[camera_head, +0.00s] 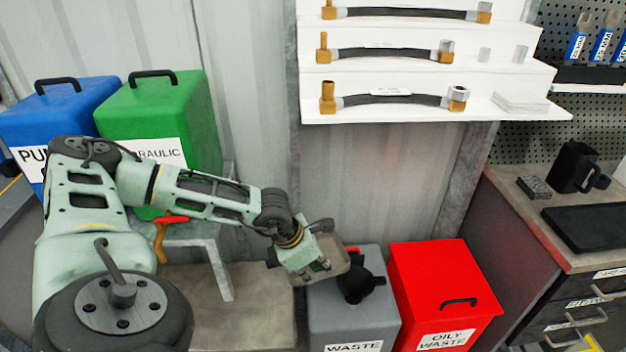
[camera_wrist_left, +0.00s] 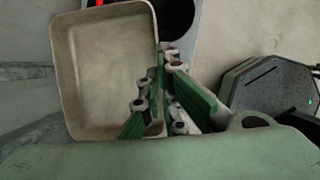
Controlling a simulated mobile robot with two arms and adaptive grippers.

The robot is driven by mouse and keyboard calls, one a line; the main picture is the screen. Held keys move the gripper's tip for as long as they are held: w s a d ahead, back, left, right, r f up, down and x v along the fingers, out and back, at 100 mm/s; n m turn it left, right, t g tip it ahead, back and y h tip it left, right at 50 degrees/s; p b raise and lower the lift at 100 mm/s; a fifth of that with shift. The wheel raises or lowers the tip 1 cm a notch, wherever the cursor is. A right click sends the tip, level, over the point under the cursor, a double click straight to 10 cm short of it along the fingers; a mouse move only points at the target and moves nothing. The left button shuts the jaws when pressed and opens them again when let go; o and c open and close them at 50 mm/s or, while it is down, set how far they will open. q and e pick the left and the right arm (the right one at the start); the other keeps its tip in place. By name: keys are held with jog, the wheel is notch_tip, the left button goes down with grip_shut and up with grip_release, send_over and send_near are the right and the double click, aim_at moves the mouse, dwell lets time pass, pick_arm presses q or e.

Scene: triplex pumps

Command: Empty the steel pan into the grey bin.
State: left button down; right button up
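My left gripper (camera_head: 318,262) is shut on the rim of the steel pan (camera_head: 333,248), a shallow rectangular tray with rounded corners. The pan is tilted and held at the back left of the top of the grey bin (camera_head: 345,322), which is labelled WASTE. In the left wrist view the pan (camera_wrist_left: 105,65) shows a bare inside; its part behind the fingers (camera_wrist_left: 165,95) is hidden. A black round shape (camera_head: 358,284) sits on the bin's top; the left wrist view shows a dark round opening there, with a bit of red. My right gripper is in neither view.
A red bin (camera_head: 440,285) labelled OILY WASTE stands just right of the grey bin. Green (camera_head: 165,110) and blue (camera_head: 65,105) containers stand at left. A white stepped shelf (camera_head: 430,110) with hoses hangs above. A workbench (camera_head: 515,190) is at right.

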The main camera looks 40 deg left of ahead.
pick_arm(q)
jog(key=shift+r, duration=0.1)
notch_tip(320, 180, up, 7)
jog(key=p, duration=0.4)
jog(key=s+d+r+m+g, duration=0.1)
jog(key=d+r+m+g, duration=0.2)
jog(key=d+m, duration=0.3)
jog(key=s+d+r+m+g+y, duration=0.1)
jog(key=d+m, duration=0.5)
jog(key=m, duration=0.8)
jog(key=s+d+r+m+g, duration=0.3)
jog(key=d+r+m, duration=0.3)
jog(key=m, duration=0.4)
jog(key=shift+s+d+r+m+g+y, duration=0.3)
jog(key=shift+d+m+g, duration=0.1)
jog(key=shift+g, duration=0.5)
jog(key=shift+f, duration=0.1)
